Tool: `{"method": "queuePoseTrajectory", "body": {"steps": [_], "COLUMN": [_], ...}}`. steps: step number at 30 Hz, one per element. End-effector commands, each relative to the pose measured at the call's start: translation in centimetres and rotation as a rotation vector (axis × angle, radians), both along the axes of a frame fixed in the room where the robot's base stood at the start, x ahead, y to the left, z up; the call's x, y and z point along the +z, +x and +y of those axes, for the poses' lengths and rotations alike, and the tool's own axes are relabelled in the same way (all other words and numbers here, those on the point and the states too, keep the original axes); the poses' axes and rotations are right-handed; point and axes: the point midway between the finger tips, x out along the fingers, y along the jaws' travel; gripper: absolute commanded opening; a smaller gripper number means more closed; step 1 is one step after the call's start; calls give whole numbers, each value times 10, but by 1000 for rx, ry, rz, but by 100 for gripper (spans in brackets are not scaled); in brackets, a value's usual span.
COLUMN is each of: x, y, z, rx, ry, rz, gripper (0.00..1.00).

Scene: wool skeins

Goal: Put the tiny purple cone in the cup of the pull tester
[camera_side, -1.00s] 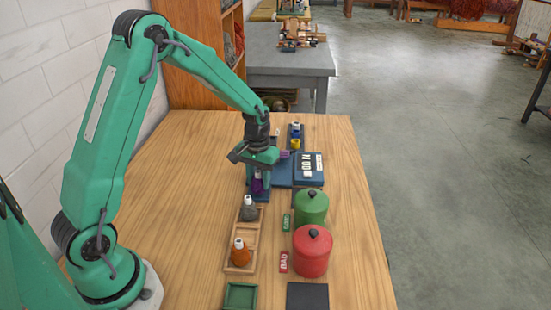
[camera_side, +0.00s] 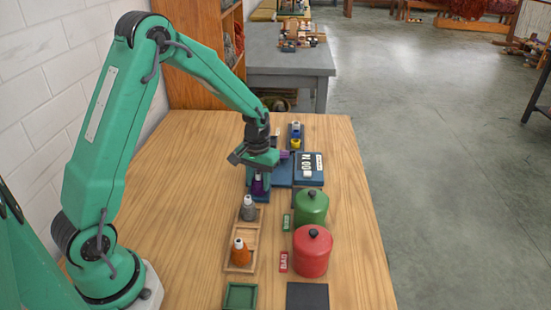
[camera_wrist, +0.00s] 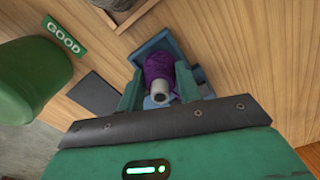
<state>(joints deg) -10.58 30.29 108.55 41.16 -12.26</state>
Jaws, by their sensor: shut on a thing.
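My gripper (camera_side: 259,172) is shut on the tiny purple cone (camera_side: 258,186), low over the left part of the blue pull tester (camera_side: 282,176). In the wrist view the purple cone (camera_wrist: 160,70) sits between the two green fingers, its pale tip towards the camera. The blue cup (camera_wrist: 157,43) shows around and behind the cone. I cannot tell whether the cone rests on its floor. The tester's display (camera_side: 312,166) is to the right of my gripper. My gripper hides part of the tester.
A wooden tray (camera_side: 239,258) holds a grey cone (camera_side: 248,212) and an orange cone (camera_side: 239,255). A green canister (camera_side: 311,208) and a red canister (camera_side: 312,255) stand to the right, with GOOD (camera_wrist: 65,36) and BAD (camera_side: 283,262) signs.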

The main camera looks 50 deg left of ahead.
Motion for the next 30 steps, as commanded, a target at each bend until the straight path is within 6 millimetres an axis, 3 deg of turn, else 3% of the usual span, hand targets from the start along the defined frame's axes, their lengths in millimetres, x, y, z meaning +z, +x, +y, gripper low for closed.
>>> {"method": "queuePoseTrajectory", "body": {"steps": [23,24,27,30], "x": [-4,-4,-4,-4], "y": [0,0,0,0], "z": [0,0,0,0], "rx": [0,0,0,0], "ry": [0,0,0,0], "rz": [0,0,0,0], "gripper": [12,42,60,60]}}
